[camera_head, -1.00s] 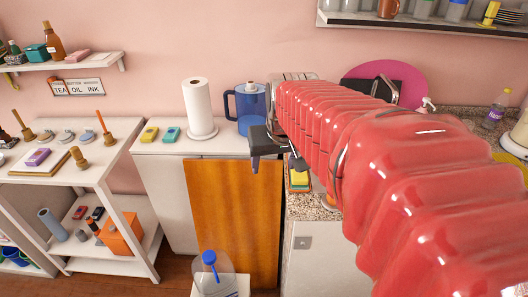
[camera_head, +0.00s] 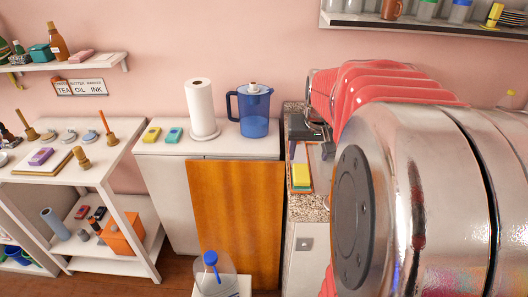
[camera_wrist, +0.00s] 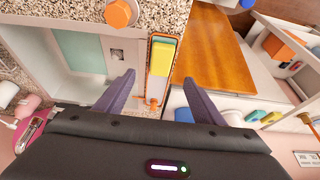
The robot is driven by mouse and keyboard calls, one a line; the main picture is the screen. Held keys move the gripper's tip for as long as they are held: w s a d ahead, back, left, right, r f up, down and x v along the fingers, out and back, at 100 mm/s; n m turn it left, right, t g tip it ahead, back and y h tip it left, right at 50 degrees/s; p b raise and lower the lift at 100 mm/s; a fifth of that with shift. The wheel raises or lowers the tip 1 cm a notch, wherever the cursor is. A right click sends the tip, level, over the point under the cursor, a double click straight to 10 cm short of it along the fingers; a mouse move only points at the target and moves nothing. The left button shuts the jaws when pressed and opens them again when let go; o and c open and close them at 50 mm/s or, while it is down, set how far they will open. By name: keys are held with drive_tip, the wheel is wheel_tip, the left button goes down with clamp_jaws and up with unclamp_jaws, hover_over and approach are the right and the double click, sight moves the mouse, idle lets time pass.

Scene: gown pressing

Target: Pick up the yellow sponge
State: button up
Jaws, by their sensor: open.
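The yellow sponge (camera_head: 301,174) has a green edge and lies in a narrow orange-rimmed tray (camera_head: 300,153) near the left end of the speckled counter. In the wrist view the sponge (camera_wrist: 160,62) shows between and beyond my fingertips, with a gap from them. My gripper (camera_wrist: 159,80) is open and empty, its two dark fingers spread. In the head view only part of the dark gripper (camera_head: 303,127) shows, over the counter behind the sponge; my arm hides the rest.
A blue jug (camera_head: 253,112) and a paper roll (camera_head: 201,108) stand on the white cabinet to the left. A yellow block (camera_head: 151,135) and a teal block (camera_head: 174,135) lie there too. An orange-capped item (camera_wrist: 120,12) stands on the counter.

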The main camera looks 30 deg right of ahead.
hover_over(301, 174)
drive_tip(key=s, duration=0.2)
drive_tip(key=f, duration=0.6)
drive_tip(key=shift+s+a+f, duration=0.1)
drive_tip(key=shift+a+f, duration=0.2)
drive_tip(key=shift+a, duration=0.05)
drive_tip(key=shift+a+x, duration=0.15)
drive_tip(key=shift+x, duration=1.15)
drive_tip(key=shift+a+x, duration=0.1)
drive_tip(key=shift+x, duration=1.2)
drive_tip(key=shift+c, duration=0.5)
drive_tip(key=c, duration=1)
wheel_tip(301, 174, up, 10)
